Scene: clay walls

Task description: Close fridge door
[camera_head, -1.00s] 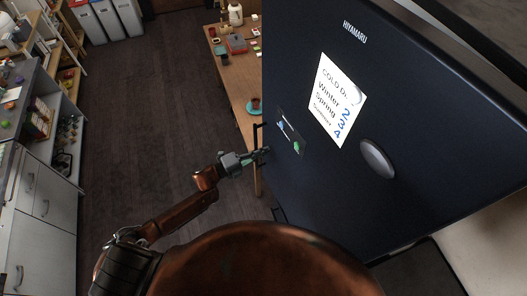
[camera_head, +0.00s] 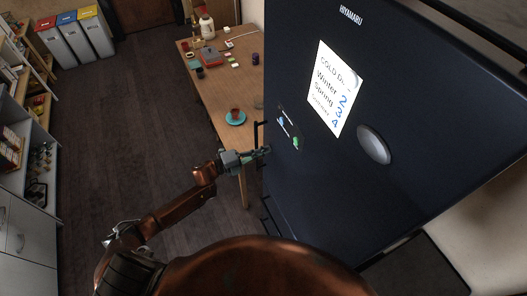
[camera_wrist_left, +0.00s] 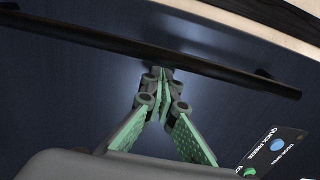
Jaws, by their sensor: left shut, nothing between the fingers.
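The dark blue fridge door (camera_head: 420,110) fills the right of the head view. It bears a white paper note, an oval badge and a small panel. Its black handle (camera_head: 257,133) is at the door's left edge; in the left wrist view the handle bar (camera_wrist_left: 80,42) crosses above the fingers. My left gripper (camera_head: 267,150) is shut and empty, its green-padded fingertips (camera_wrist_left: 163,78) at the handle bar, close to the door face. I cannot tell whether they touch. My right gripper is not in view. How far the door stands open is unclear.
A wooden table (camera_head: 215,95) with a cup on a teal saucer (camera_head: 235,118) and small items stands behind the handle. Shelves and a white cabinet (camera_head: 30,235) line the left. Bins (camera_head: 75,40) stand at the back. The dark floor (camera_head: 120,120) between is clear.

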